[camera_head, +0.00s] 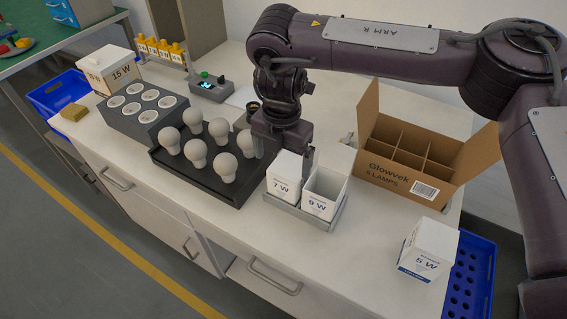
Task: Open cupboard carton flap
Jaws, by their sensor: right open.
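My right gripper (283,152) points down with its fingers apart, just above and behind the white 7 W carton (284,180). I cannot tell whether a finger touches it. The top of the 7 W carton is partly hidden by the gripper. Beside it the 9 W carton (322,206) stands with its top open and looks empty. Both sit in a grey holder (299,216). A 5 W carton (427,250) stands alone at the front right, its top looking closed. A 15 W carton (124,72) stands at the far left. My left gripper is out of view.
A dark tray (228,191) holds several bulbs, with a grey socket block (146,122) behind it. An open brown Glowvek box (409,174) stands at the right. A small control box (209,87) sits at the back. Blue crates (474,275) flank the bench.

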